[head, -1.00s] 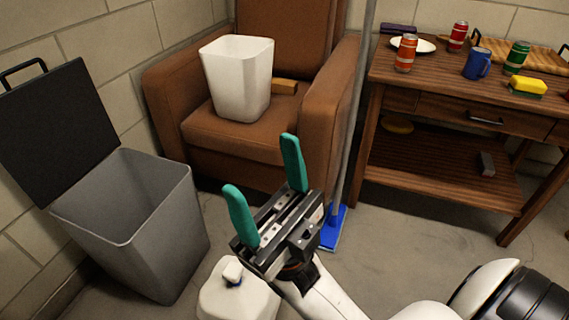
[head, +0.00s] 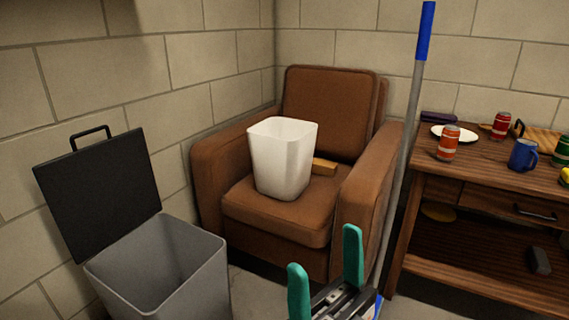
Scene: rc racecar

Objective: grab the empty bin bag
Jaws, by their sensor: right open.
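A white bin or bag-like container (head: 284,160), open at the top and apparently empty, stands upright on the seat of the brown armchair. No separate bin bag can be made out. My right gripper (head: 326,275) is at the bottom of the head view, its two green fingers apart with nothing between them. It is in front of the armchair, below and nearer than the white container, not touching it. My left gripper is not in view.
A grey bin (head: 160,265) with its black lid (head: 100,190) raised stands at left. A blue-topped mop handle (head: 408,130) leans beside the armchair (head: 330,110). A wooden table (head: 480,165) at right holds cans (head: 448,143), a blue mug (head: 522,155) and a plate.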

